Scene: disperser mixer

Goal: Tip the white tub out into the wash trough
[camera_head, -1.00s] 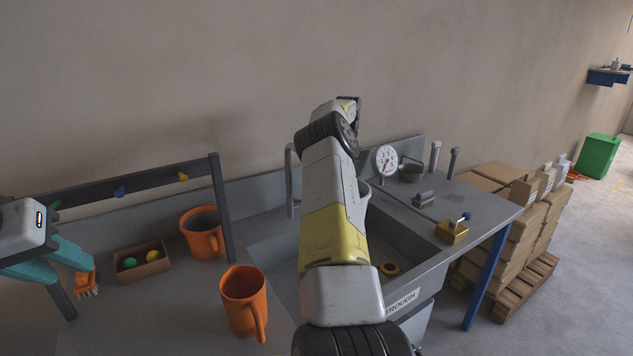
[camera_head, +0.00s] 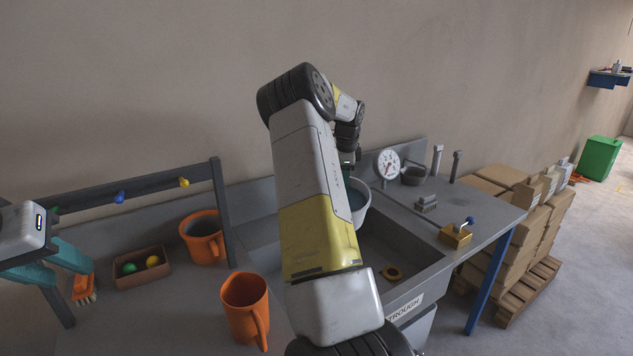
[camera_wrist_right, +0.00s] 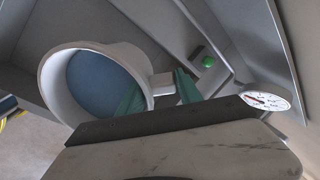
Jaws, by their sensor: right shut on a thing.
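The white tub (camera_head: 359,214) is partly hidden behind my right arm in the head view, over the back part of the wash trough (camera_head: 408,243). In the right wrist view the tub (camera_wrist_right: 52,80) shows its round mouth and a blue-grey inside. My right gripper (camera_wrist_right: 160,86) is shut on the tub's small side tab; in the head view it is mostly hidden. I cannot tell how far the tub is tilted. My left gripper (camera_head: 48,262) is at the far left with its teal fingers apart, near an orange brush (camera_head: 83,287).
Two orange jugs (camera_head: 245,308) and a box (camera_head: 141,268) with coloured balls stand left of the trough. A dial gauge (camera_head: 388,166), a grey block (camera_head: 426,202) and a brass block (camera_head: 455,235) are on the right.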

